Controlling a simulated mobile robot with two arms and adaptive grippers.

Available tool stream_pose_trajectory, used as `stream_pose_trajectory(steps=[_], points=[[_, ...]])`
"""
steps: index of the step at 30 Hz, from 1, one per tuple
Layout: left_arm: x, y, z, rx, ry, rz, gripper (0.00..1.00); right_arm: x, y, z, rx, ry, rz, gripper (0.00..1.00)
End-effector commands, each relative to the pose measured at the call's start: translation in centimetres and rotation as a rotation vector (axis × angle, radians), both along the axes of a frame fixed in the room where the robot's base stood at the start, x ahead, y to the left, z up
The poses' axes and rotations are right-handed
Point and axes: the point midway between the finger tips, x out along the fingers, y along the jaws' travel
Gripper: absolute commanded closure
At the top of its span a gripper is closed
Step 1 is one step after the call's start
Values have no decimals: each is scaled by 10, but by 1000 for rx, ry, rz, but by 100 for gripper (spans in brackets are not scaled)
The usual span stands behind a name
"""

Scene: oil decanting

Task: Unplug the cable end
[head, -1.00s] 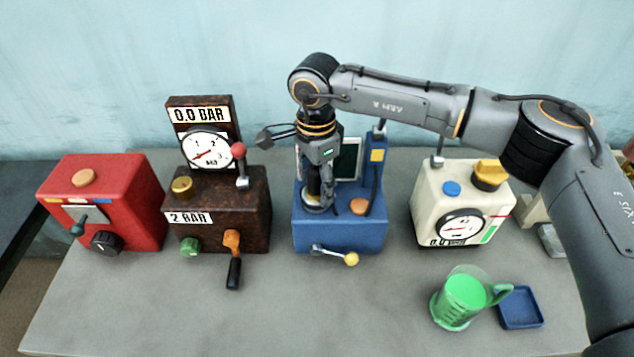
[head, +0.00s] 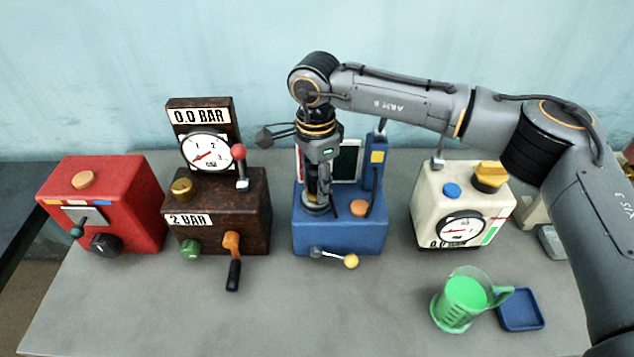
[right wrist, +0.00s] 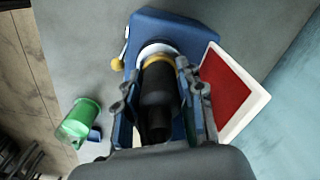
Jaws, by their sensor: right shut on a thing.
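The cable end is a dark round plug (right wrist: 158,92) with a yellow band, seen in the right wrist view. My right gripper (head: 316,204) is shut on it, with one finger on each side. The plug points at a white ring (right wrist: 157,49) on the blue machine (head: 340,235). I cannot tell whether it is seated in the ring or just above it. In the head view the gripper hides most of the plug, at the left of the machine's top. My left gripper is not in view.
The blue machine has a framed screen (head: 347,160), an orange knob (head: 358,208) and a yellow-tipped lever (head: 351,261). A brown gauge machine (head: 250,215) and red machine (head: 135,200) stand left. A cream machine (head: 430,205), green jug (head: 462,300) and blue tray (head: 520,310) are right.

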Motion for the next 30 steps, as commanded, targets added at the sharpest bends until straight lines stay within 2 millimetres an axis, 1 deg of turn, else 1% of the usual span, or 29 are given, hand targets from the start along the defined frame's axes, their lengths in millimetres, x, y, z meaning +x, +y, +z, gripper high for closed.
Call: stream_pose_trajectory(steps=[3,30], points=[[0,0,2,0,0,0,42,0,0,6,1,-2,0,100],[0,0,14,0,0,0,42,0,0,43,1,-2,0,100]])
